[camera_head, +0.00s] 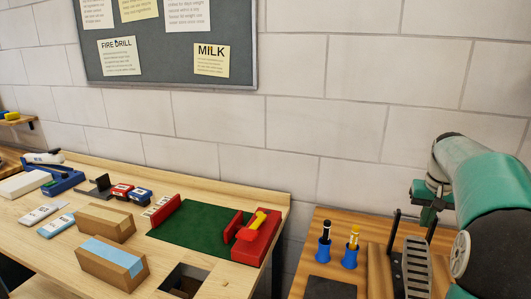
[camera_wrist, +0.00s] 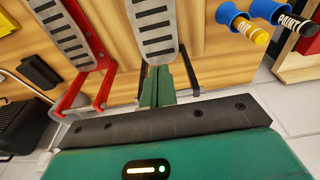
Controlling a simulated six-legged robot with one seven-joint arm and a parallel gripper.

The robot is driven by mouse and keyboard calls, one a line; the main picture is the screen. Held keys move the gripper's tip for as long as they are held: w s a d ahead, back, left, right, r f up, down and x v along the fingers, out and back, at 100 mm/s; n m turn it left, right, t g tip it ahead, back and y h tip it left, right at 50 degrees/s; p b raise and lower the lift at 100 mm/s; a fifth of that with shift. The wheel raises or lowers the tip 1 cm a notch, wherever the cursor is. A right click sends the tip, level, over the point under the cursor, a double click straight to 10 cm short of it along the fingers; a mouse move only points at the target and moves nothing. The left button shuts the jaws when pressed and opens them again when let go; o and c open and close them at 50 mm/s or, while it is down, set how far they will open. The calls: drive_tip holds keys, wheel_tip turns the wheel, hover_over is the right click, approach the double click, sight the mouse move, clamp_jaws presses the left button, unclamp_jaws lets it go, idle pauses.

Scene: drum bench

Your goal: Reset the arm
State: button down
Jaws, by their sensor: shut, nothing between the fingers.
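My gripper (camera_wrist: 156,85) shows in the wrist view as two green fingers closed together with nothing between them. Its tips are over the wooden bench, close to a grey slotted plate (camera_wrist: 154,28) on a black frame. In the head view my green and grey arm (camera_head: 490,195) is folded at the right edge; I cannot make out the fingertips there.
A second slotted plate on a red frame (camera_wrist: 68,35) is left in the wrist view. Blue cups (camera_head: 323,250) with markers stand on the right bench. The left bench holds a green mat (camera_head: 195,227), a red stand (camera_head: 262,240) and boxes (camera_head: 105,222).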

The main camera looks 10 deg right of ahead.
drive_tip(key=s+a+r+n+t, duration=0.1)
drive_tip(key=s+a+r, duration=0.15)
drive_tip(key=a, duration=0.75)
drive_tip(key=s+a+r+n+t, duration=0.1)
drive_tip(key=s+a+n, duration=0.15)
drive_tip(key=a, duration=0.85)
drive_tip(key=s+a+f+n+t, duration=0.1)
drive_tip(key=s+a+f, duration=0.2)
drive_tip(key=s+a, duration=0.4)
drive_tip(key=s+a+f+n+t, duration=0.1)
drive_tip(key=s+a+f, duration=0.2)
drive_tip(key=s+a, duration=0.4)
drive_tip(key=shift+s+a+y, duration=0.2)
drive_tip(key=shift+a+y, duration=0.2)
